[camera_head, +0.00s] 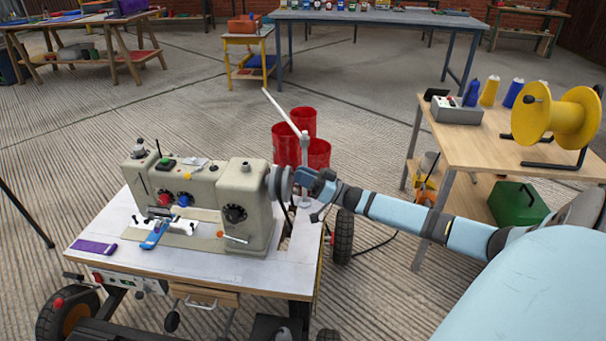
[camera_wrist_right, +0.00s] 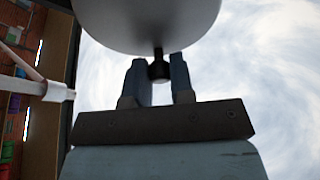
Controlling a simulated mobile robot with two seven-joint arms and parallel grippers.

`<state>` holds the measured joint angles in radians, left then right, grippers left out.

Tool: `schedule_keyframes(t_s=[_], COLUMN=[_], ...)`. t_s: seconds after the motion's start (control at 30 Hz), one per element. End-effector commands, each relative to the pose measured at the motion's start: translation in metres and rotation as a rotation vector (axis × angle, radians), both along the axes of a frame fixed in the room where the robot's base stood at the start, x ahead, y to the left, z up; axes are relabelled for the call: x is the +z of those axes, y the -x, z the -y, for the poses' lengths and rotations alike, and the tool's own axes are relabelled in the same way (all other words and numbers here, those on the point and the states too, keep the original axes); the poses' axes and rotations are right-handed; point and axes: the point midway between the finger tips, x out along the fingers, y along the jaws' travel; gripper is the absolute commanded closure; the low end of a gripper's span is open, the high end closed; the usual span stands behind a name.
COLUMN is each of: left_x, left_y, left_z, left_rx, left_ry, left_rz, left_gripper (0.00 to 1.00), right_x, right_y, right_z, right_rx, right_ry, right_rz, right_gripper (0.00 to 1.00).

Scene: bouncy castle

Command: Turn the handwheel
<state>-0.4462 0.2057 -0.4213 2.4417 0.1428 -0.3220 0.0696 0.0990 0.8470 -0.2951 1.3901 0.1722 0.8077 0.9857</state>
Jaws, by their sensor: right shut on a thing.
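A beige sewing machine (camera_head: 200,195) stands on a white-topped wheeled table. Its grey handwheel (camera_head: 279,184) is on the right end of the machine. In the right wrist view the pale round handwheel (camera_wrist_right: 145,20) fills the top, and a small dark knob (camera_wrist_right: 158,68) sticks out from it between the fingers. My right gripper (camera_head: 300,177) reaches in from the right at the wheel. In the wrist view its two fingers (camera_wrist_right: 158,82) are shut on the knob. My left gripper is not in view.
The white tabletop (camera_head: 110,263) holds a purple item (camera_head: 94,246) and a blue tool (camera_head: 156,234). Red buckets (camera_head: 287,146) stand behind the machine. A wooden table (camera_head: 455,140) with a yellow spool (camera_head: 555,116) is at the right.

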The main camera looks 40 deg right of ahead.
Motion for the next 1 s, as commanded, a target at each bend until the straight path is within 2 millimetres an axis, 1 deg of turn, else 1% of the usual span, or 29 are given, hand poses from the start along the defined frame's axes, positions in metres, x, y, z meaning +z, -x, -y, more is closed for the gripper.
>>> schedule_keyframes(t_s=[0.2,0.4,0.93,0.97,1.0], left_x=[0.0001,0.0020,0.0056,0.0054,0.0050], left_y=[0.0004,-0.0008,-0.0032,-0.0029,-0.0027], left_z=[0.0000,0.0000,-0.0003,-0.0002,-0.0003], left_rx=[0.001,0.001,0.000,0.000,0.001], left_ry=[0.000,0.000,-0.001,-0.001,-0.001], left_rz=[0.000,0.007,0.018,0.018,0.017], left_gripper=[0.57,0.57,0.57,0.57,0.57], right_x=[0.0004,0.0001,-0.0001,-0.0002,-0.0002], right_y=[0.0025,0.0037,0.0044,0.0044,0.0044], right_z=[-0.0029,-0.0045,-0.0050,-0.0051,-0.0051], right_rx=[0.001,0.000,0.000,0.000,0.000], right_ry=[0.100,0.150,0.170,0.170,0.170], right_rz=[0.079,0.119,0.135,0.135,0.135], right_gripper=[1.00,1.00,1.00,0.76,0.66])
